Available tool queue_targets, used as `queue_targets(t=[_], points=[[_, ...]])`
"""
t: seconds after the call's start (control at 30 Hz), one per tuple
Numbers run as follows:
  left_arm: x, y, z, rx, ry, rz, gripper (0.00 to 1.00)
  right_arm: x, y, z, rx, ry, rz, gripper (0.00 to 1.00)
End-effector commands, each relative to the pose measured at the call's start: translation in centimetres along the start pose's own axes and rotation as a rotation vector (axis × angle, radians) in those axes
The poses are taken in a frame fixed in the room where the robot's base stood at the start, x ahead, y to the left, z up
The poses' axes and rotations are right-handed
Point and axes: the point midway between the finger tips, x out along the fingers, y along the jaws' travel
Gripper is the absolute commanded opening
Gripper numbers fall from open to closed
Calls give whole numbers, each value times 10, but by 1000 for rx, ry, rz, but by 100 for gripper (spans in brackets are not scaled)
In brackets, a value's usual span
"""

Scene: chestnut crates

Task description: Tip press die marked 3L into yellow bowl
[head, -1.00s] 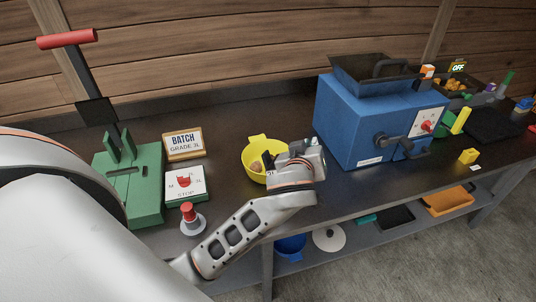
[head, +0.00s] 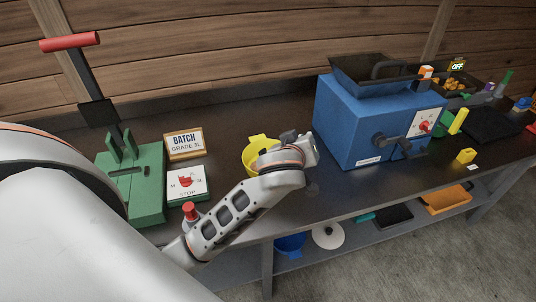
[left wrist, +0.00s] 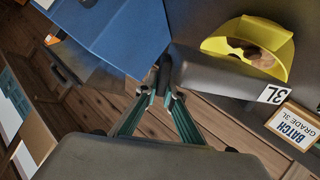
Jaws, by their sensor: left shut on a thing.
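The yellow bowl (head: 262,142) stands on the dark bench, partly hidden behind my left wrist. The left wrist view shows the bowl (left wrist: 275,38) with brown and dark pieces in it. My left gripper (left wrist: 161,92) is shut on a dark handle. The dark grey press die (left wrist: 225,75) with a white 3L label appears beyond the fingers and overlaps the bowl's lower edge in that view. I cannot tell if die and bowl touch. In the head view the fingers and die are mostly hidden behind my wrist. My right gripper is not in view.
A blue machine (head: 350,120) with a hopper stands right of the bowl. To the left are a sign reading BATCH GRADE 3L (head: 184,144), a dial box (head: 187,184), a red knob (head: 190,210) and a green press (head: 145,190).

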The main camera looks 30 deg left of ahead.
Motion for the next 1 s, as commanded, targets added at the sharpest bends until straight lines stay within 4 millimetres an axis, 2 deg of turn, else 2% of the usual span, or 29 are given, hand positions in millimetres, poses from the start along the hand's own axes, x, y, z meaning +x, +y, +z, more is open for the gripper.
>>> queue_targets(t=[1.0], points=[[5, -5, -18, -83, -73, 0, 0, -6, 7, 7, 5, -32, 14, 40]])
